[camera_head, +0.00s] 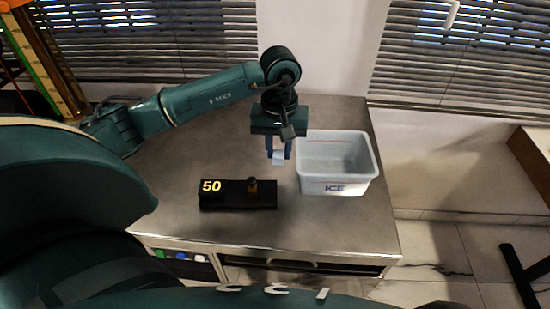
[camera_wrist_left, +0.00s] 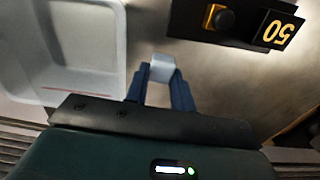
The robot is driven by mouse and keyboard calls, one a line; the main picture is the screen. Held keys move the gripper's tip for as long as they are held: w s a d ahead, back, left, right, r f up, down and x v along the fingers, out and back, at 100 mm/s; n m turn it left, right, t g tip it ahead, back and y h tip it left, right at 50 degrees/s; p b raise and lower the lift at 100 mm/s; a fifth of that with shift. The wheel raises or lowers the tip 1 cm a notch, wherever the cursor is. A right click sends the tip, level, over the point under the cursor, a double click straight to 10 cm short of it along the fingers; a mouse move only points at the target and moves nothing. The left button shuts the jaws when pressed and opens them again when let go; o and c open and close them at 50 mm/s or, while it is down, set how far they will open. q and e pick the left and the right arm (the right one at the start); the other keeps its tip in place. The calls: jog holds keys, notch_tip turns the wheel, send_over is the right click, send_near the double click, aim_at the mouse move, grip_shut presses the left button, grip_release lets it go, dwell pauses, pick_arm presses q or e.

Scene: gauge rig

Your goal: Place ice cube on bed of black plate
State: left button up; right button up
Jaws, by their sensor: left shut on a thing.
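My left gripper (camera_head: 279,155) is shut on the pale ice cube (camera_head: 279,158) and holds it between its blue fingers, apart from the plate and the box. In the left wrist view the ice cube (camera_wrist_left: 162,67) sits between the tips of the left gripper (camera_wrist_left: 160,80). The black plate (camera_head: 225,203) lies on the table, left of and nearer than the cube. It carries a yellow "50" and a small dark knob with an amber base. It also shows in the left wrist view (camera_wrist_left: 250,38), at top right. My right gripper is not in view.
A white box marked ICE (camera_head: 337,182) stands on the metal table (camera_head: 190,170) just right of the left gripper. It fills the top left of the left wrist view (camera_wrist_left: 112,55). The tabletop left of the plate is clear. Window blinds hang behind the table.

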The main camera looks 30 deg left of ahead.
aim_at(279, 174)
pick_arm(q)
jog(key=shift+f, duration=0.75)
notch_tip(279, 174, down, 4)
jog(key=shift+r, duration=0.25)
jog(key=shift+f, duration=0.15)
jog(key=o, duration=1)
jog(key=shift+c, duration=0.2)
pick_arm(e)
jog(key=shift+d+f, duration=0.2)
